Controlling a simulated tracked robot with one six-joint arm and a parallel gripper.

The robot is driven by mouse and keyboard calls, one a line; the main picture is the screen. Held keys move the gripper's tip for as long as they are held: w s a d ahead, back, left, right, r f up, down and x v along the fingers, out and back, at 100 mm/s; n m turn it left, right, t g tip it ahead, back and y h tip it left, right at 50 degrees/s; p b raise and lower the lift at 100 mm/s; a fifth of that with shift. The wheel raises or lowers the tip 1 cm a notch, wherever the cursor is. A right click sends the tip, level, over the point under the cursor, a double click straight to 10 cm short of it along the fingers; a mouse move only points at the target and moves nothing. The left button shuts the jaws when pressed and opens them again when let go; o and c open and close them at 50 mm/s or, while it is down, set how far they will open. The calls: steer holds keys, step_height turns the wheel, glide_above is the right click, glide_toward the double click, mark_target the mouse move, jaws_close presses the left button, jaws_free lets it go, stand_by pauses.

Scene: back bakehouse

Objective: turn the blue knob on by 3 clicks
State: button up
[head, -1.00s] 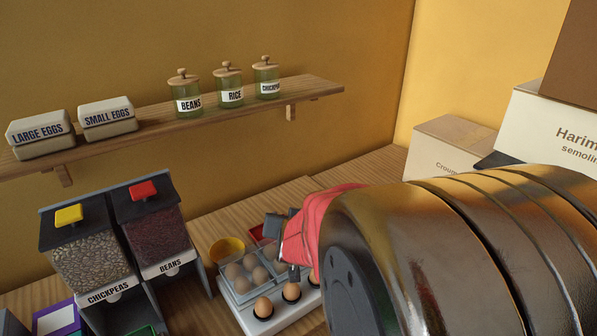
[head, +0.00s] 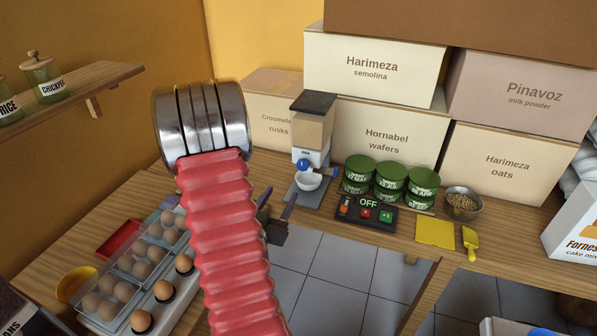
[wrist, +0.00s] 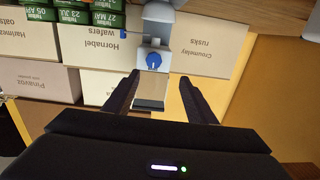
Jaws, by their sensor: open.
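The blue knob (head: 303,165) is on the front of a small dispenser (head: 312,130) with a dark lid and a beige hopper. A white bowl (head: 309,181) sits below the knob on the dispenser's grey base. In the wrist view, which is upside down, the blue knob (wrist: 154,61) shows just beyond the fingertips, near the middle of the gap. My gripper (head: 277,203) is left of and nearer than the dispenser, partly hidden by my red-sleeved arm. The knob's pointer is too small to read.
A dark panel (head: 380,217) reading OFF, with red and green buttons, lies right of the dispenser. Several green tins (head: 391,178) stand behind it. Large cartons (head: 390,133) stack along the back. An egg tray (head: 113,290) is at the left. A yellow mat (head: 435,232) lies at right.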

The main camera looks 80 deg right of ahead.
mark_target(302, 167)
steer(key=shift+s+g, duration=0.3)
steer(key=shift+s, duration=0.25)
steer(key=shift+d, duration=0.1)
steer(key=d, duration=0.4)
steer(key=s+d, duration=0.1)
steer(key=d, duration=0.8)
steer(key=shift+s+d, duration=0.15)
steer(key=shift+d, duration=0.1)
steer(key=c, duration=1)
